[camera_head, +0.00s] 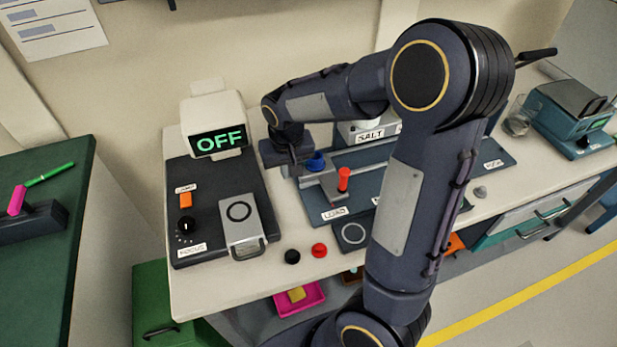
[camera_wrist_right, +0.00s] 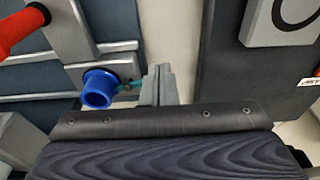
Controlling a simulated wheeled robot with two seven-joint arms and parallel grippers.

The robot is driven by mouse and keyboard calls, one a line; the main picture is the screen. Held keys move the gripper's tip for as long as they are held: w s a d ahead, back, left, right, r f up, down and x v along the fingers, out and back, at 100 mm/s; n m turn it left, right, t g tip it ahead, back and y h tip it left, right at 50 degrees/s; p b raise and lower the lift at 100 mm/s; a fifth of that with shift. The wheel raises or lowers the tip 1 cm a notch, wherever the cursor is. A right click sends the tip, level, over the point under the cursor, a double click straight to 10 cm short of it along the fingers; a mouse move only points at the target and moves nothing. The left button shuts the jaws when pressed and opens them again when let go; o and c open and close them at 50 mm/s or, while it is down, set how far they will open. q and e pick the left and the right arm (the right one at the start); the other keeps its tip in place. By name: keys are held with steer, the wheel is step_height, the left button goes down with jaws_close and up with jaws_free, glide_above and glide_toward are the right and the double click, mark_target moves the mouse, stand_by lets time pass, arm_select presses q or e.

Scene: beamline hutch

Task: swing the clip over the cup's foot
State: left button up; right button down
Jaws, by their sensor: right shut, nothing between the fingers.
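A small blue round piece (camera_head: 316,162), likely the cup, stands on the pale grey fixture behind the LOAD label. In the wrist view it is a hollow blue ring (camera_wrist_right: 97,88), and a thin teal strip (camera_wrist_right: 131,86) runs from it toward my fingers. I cannot tell whether this strip is the clip. My right gripper (camera_head: 293,172) is shut and empty, just left of the blue piece. Its fingers (camera_wrist_right: 160,72) are close to the strip's end; contact is unclear. A red upright handle (camera_head: 344,180) stands nearby. My left gripper is out of view.
The unit with the OFF display (camera_head: 218,142) stands left of my gripper. A white SALT-labelled object (camera_head: 364,132) is behind. Black (camera_head: 292,256) and red (camera_head: 319,250) knobs sit near the bench's front edge. My right arm hides part of the blue-grey plate (camera_head: 490,155).

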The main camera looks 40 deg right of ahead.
steer(key=shift+w, duration=0.35)
step_height(320, 180, up, 7)
steer(key=s+p, duration=0.1)
steer(key=p, duration=0.4)
steer(key=shift+a, duration=0.2)
steer(key=shift+s, duration=0.1)
stand_by(0.4)
